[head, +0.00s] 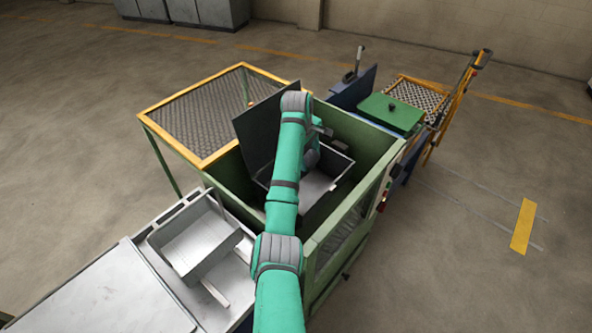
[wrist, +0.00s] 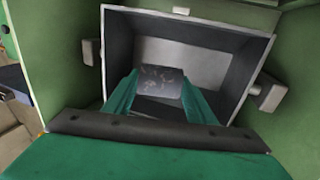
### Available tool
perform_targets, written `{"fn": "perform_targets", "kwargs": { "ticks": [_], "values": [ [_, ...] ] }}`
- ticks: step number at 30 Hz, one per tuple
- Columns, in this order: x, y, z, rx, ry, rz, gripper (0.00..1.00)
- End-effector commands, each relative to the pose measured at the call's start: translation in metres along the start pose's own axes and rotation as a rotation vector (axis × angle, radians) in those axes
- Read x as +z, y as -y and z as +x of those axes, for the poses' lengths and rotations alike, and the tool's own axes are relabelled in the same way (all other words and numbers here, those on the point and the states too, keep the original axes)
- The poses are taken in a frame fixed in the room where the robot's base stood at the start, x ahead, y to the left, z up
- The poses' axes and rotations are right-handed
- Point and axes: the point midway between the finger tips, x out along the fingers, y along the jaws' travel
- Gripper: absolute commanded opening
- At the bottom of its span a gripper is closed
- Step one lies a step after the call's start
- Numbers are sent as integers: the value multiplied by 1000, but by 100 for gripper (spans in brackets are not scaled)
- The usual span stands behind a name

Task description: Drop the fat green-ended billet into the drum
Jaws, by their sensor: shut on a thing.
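In the wrist view my gripper (wrist: 160,76) has its two green fingers closed on a grey block (wrist: 161,88), which looks like a billet. No green end shows on it, so I cannot tell which billet it is. In the head view this box (head: 344,160) sits inside the green-walled machine (head: 365,137), and my arm hides the gripper and the block. I cannot make out a drum for certain.
A raised dark lid (head: 262,118) stands beside the box. A yellow-framed mesh table (head: 200,110) is at left, a grey tray (head: 190,240) on the bench at lower left. A green lid (head: 391,112) and a trolley (head: 425,95) are at right. Open floor lies further right.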

Motion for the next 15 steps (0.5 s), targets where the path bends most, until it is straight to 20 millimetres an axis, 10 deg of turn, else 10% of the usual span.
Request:
{"fn": "perform_targets", "kwargs": {
  "ticks": [6,7,9,15],
  "values": [
    [1,-2,-2,4,-2,2,0],
    [0,-2,-2,4,-2,2,53],
    [0,-2,-2,3,-2,1,70],
    [-1,0,-1,2,-1,-1,72]
  ]
}}
